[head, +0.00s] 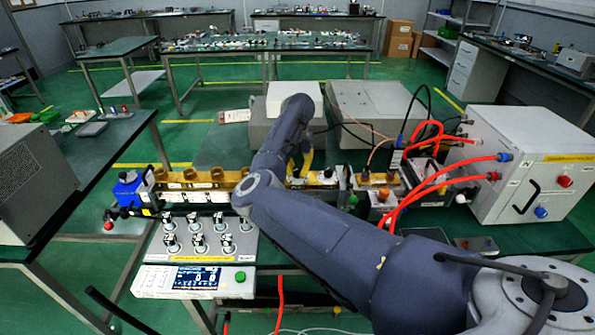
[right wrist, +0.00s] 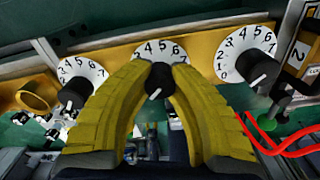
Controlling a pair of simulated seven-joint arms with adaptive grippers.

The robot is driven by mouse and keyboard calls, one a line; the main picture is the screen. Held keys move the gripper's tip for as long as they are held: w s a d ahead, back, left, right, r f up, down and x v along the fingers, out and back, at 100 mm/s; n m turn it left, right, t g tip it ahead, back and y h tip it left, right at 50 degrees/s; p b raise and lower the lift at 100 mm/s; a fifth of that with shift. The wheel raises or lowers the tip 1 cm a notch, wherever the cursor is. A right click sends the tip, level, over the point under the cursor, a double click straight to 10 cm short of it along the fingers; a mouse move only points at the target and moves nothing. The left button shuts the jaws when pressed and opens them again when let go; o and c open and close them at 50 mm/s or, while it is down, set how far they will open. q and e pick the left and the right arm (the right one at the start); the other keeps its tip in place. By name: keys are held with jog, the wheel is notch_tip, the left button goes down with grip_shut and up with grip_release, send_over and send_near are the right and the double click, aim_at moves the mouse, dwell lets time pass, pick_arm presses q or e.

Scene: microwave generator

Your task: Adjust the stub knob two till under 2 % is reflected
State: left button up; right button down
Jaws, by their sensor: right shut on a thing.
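My right gripper (head: 306,162) reaches the brass waveguide line (head: 230,180) in the head view, partly hidden by my own arm. In the right wrist view its yellow fingers (right wrist: 159,68) close around the black knob (right wrist: 157,85) of the middle of three white numbered dials. The knob has a white pointer line, and the dial (right wrist: 150,47) shows 3, 4, 5 and 6 above the fingers. I cannot read a label naming this knob. The lit display (head: 197,278) is on the front panel; its digits are too small to read surely. My left gripper is out of view.
Neighbouring dial knobs sit left (right wrist: 75,93) and right (right wrist: 262,70) of the fingers. A grey panel of several small dials (head: 205,235) stands in front of the line. Red cables (head: 425,180) run to a white cabinet (head: 530,165) at right.

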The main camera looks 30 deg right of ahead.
aim_at(298, 168)
jog(key=m, duration=1.2)
jog(key=shift+m, duration=0.7)
jog(key=c, duration=1.1)
grip_release()
jog(key=shift+o, duration=0.2)
jog(key=shift+r, duration=0.1)
notch_tip(298, 168, up, 12)
